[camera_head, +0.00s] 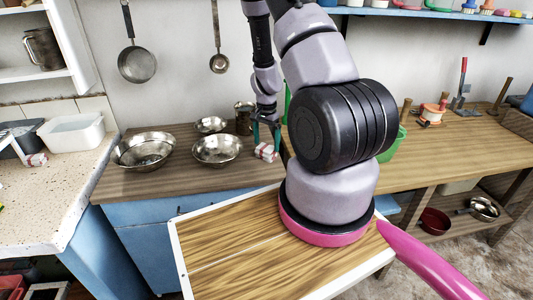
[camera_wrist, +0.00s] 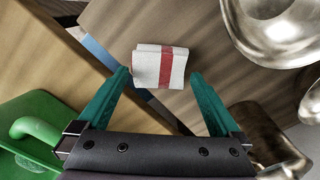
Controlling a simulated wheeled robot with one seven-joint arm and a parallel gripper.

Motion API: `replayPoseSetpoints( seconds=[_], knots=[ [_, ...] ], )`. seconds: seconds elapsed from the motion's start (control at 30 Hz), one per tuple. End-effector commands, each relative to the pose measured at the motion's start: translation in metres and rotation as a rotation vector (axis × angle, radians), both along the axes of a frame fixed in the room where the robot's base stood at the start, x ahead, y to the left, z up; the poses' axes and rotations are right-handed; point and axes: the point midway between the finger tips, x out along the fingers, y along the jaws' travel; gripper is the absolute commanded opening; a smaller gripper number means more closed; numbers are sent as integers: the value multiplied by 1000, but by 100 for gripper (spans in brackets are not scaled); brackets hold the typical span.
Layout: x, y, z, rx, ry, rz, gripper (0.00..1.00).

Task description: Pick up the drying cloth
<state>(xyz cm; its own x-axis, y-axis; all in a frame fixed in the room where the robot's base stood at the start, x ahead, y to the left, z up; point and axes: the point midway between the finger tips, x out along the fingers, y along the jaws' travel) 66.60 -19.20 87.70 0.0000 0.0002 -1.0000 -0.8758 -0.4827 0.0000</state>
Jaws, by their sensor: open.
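The drying cloth (camera_head: 266,152) is a small folded white cloth with a red stripe. It lies on the wooden counter (camera_head: 160,184), right of the metal bowls. In the wrist view the cloth (camera_wrist: 150,66) lies just ahead of the fingertips, between their lines. My gripper (camera_head: 265,128) is above the cloth in the head view. In the wrist view my gripper (camera_wrist: 158,76) has its two teal fingers spread wide with nothing between them. The fingers appear apart from the cloth; the exact height above it I cannot tell.
Metal bowls (camera_head: 217,149) and (camera_head: 144,150) stand left of the cloth, with a small bowl (camera_head: 210,125) and a metal mug (camera_head: 244,117) behind. A green container (camera_wrist: 35,125) is near my gripper on the other side. A gap separates the counter from the right workbench (camera_head: 450,150).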

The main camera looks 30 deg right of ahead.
Motion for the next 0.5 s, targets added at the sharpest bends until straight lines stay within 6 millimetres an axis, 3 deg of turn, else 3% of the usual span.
replayPoseSetpoints(
  seconds=[0.2,0.47,0.5],
  knots=[
    [-2,1,-30,0,1,1,100],
    [-1,1,-33,0,0,1,100],
    [-1,1,-33,0,0,1,96]
  ],
)
